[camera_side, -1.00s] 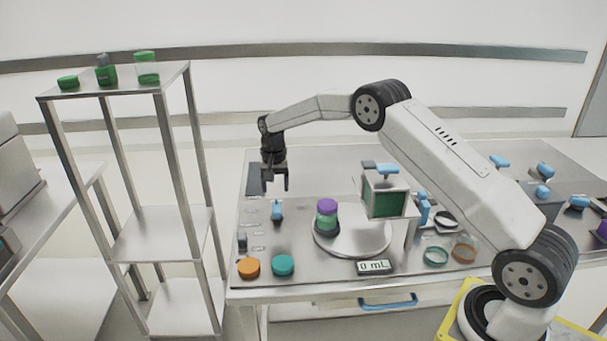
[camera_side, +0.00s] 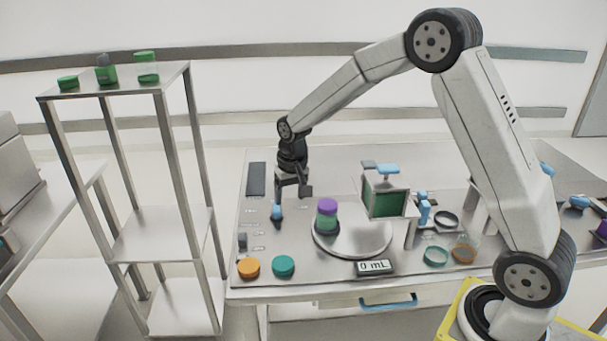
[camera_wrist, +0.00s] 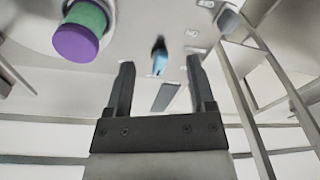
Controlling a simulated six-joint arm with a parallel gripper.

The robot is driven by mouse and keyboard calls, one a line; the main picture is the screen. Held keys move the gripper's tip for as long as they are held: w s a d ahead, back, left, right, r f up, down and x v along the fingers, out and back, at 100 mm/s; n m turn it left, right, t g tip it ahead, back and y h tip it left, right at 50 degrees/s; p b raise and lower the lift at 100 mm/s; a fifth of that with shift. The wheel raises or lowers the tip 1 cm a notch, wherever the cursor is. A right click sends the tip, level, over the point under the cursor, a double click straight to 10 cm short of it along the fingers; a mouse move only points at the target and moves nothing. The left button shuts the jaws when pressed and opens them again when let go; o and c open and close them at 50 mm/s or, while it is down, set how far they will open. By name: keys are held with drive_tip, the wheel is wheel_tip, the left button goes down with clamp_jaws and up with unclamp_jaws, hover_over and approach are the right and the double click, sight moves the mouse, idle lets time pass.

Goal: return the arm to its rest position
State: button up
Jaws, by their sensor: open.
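My gripper (camera_side: 292,190) hangs over the back left part of the metal table (camera_side: 340,160) in the side view. Its two fingers point down and are apart, with nothing between them. In the wrist view my gripper (camera_wrist: 160,88) also shows open and empty. A blue-topped small item (camera_side: 276,211) stands on the table just below and left of the fingers; a blue item (camera_wrist: 160,60) shows beyond the fingertips in the wrist view. My arm is bent, with its elbow high above the table's right half.
A jar with a purple lid (camera_side: 327,206) stands on a round white plate (camera_side: 352,248), right of my gripper. A green-paned box (camera_side: 385,198) stands further right. Orange (camera_side: 248,267) and teal lids (camera_side: 283,265) lie in front. A metal shelf rack (camera_side: 120,90) stands left of the table.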

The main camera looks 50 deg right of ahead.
drive_tip(key=s+a+n, duration=0.2)
drive_tip(key=s, duration=0.8)
drive_tip(key=s+a+n+t, duration=0.1)
drive_tip(key=s+a+n, duration=0.1)
drive_tip(key=s, duration=0.8)
drive_tip(key=shift+s+a+n, duration=0.25)
drive_tip(key=shift+n, duration=0.15)
